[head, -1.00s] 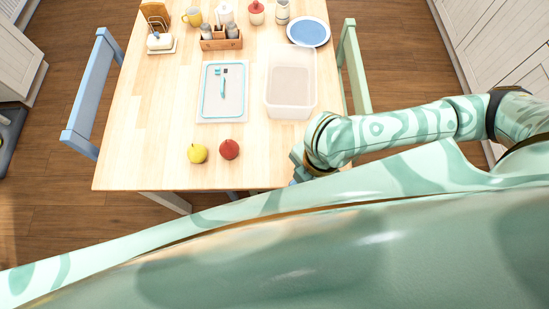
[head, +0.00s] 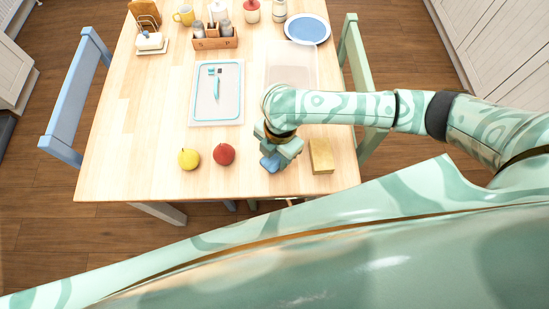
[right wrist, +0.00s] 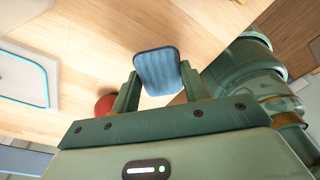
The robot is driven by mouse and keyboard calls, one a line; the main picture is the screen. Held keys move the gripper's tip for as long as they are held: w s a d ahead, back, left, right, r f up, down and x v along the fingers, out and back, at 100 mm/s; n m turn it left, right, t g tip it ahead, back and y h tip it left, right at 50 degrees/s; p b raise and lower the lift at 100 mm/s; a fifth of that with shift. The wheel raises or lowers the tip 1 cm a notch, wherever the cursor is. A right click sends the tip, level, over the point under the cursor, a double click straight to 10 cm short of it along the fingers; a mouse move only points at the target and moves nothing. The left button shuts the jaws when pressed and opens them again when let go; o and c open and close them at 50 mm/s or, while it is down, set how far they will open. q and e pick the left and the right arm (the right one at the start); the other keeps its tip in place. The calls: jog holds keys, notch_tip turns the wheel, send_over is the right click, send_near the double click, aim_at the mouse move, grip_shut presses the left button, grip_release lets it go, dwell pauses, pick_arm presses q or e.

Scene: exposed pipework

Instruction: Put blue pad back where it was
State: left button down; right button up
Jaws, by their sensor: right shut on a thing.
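The blue pad (right wrist: 157,70) is a small rounded block held between the two fingers of my right gripper (right wrist: 160,84) in the right wrist view. In the head view the pad (head: 271,163) shows in part below my right gripper (head: 277,154), near the table's front edge, between the red apple and a tan block. The gripper is shut on the pad. I cannot tell how high the pad is above the table. My left gripper is not in view.
The tan block (head: 321,156) lies right of the gripper, the red apple (head: 224,154) and yellow fruit (head: 189,159) left. Behind are a tray (head: 205,119) with small blue items, a clear bin (head: 291,58) partly hidden by my arm, and a blue plate (head: 307,29).

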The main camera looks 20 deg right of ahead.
aim_at(275, 160)
notch_tip(275, 160, down, 4)
jog(key=shift+r+b, duration=0.25)
jog(key=shift+b, duration=0.6)
jog(key=shift+w+r, duration=0.1)
jog(key=o, duration=0.9)
jog(key=r+p, duration=0.1)
jog(key=r, duration=0.3)
jog(key=r+p, duration=0.2)
jog(key=r, duration=0.2)
jog(key=d+r+p, duration=0.1)
jog(key=r+p, duration=0.1)
jog(key=r, duration=0.2)
jog(key=shift+w+d, duration=0.1)
jog(key=shift+w, duration=0.2)
